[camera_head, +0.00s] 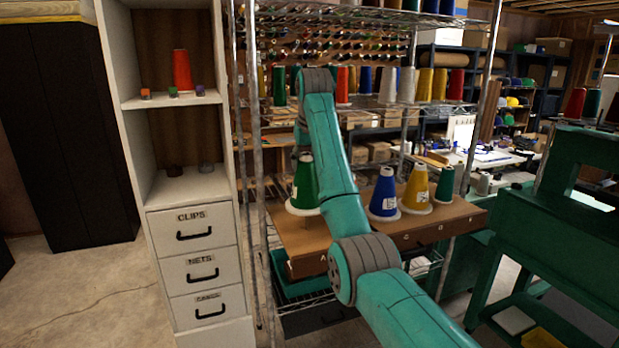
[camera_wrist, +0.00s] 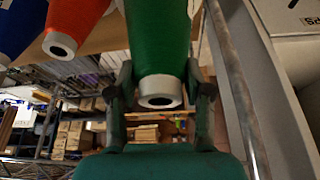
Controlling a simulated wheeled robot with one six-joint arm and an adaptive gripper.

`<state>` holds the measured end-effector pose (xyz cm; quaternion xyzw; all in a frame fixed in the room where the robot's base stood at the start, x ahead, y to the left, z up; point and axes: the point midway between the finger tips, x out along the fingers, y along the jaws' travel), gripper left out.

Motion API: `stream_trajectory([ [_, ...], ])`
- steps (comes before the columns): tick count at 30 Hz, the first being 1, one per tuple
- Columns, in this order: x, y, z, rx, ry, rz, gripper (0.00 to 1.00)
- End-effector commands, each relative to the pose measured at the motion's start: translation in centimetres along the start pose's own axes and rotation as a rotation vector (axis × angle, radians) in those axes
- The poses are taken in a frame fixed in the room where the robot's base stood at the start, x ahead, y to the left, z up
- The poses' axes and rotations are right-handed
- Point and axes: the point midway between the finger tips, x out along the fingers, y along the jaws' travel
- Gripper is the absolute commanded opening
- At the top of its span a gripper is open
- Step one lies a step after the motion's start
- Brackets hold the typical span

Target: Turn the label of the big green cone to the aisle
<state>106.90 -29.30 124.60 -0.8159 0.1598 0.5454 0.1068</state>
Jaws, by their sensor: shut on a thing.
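The big green cone (camera_head: 305,183) stands upright at the left of a brown board (camera_head: 450,217), with a white disc at its foot. A small pale patch shows low on its left side in the head view; I cannot tell if it is the whole label. In the wrist view the green cone (camera_wrist: 158,38) shows its white, hollow tip, and no label is seen. My gripper (camera_wrist: 159,80) has one finger on each side of the cone near the tip and is shut on it. In the head view my arm hides most of the gripper.
A blue cone (camera_head: 383,190), a yellow cone (camera_head: 416,187) and a smaller green cone (camera_head: 446,184) stand to the right, with pale labels showing. An orange cone (camera_wrist: 75,22) shows in the wrist view. A wire rack post (camera_head: 258,180) and white cabinet (camera_head: 192,240) stand close left.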

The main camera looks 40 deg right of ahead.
Motion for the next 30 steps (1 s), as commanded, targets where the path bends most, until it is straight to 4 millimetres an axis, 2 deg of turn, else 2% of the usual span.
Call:
stream_trajectory([
  [1,-0.7,-0.1,-0.4,-0.001,0.003,0.000,0.00],
  [6,-1.8,-0.3,-1.0,-0.001,0.002,0.000,0.00],
  [17,-2.3,-0.3,-1.2,-0.021,0.002,-0.009,0.00],
  [30,-2.2,-0.2,-1.3,-0.489,0.002,-0.203,0.00],
])
